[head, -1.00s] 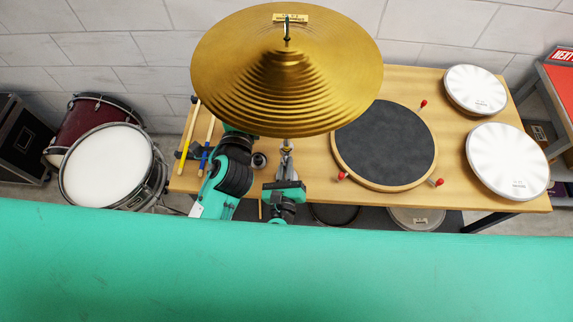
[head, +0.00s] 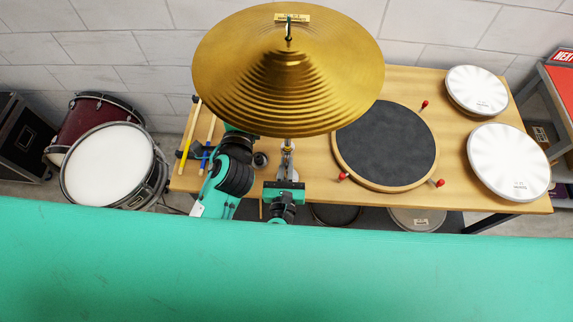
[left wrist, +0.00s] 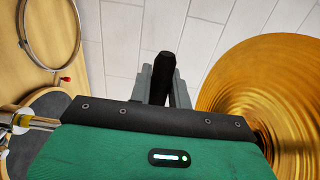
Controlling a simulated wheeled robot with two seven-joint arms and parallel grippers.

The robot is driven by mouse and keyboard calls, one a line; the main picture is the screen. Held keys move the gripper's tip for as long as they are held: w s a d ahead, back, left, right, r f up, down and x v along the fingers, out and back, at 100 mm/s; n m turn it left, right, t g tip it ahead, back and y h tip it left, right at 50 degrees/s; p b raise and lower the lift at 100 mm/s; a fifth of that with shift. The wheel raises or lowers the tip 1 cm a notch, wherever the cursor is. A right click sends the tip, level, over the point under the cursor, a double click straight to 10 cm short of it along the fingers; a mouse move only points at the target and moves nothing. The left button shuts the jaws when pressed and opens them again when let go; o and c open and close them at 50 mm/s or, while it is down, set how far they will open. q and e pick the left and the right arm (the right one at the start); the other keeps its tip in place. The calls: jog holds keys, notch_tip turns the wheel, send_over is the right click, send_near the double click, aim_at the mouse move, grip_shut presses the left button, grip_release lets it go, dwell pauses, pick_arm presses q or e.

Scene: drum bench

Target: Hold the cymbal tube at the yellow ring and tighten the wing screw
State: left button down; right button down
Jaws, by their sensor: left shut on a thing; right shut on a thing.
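The gold cymbal (head: 240,75) sits on top of its stand and shows at the right of the left wrist view (left wrist: 240,85). Below it, a short length of silver stand tube (head: 288,147) shows. My left arm reaches in under the cymbal, which hides that gripper in the head view. In the left wrist view my left gripper (left wrist: 164,85) is shut, with a dark rounded piece between its fingers. My right gripper (head: 286,182) is shut at the stand, below the cymbal. The wing screw is too small to make out.
The wooden bench (head: 310,170) carries a dark practice pad (head: 384,145), two white pads (head: 508,160) and drumsticks (head: 187,143) at the left. A red drum (head: 95,120) and a white-headed drum (head: 107,168) stand left of the bench. A wall is behind.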

pick_arm(q)
jog(key=shift+r, duration=0.1)
pick_arm(e)
jog(key=c, duration=1.5)
grip_release()
jog(key=shift+d+f, duration=0.1)
jog(key=shift+f, duration=0.1)
jog(key=shift+r, duration=0.1)
jog(key=s, duration=1.2)
pick_arm(q)
jog(key=c, duration=1.2)
grip_release()
jog(key=shift+c, duration=0.2)
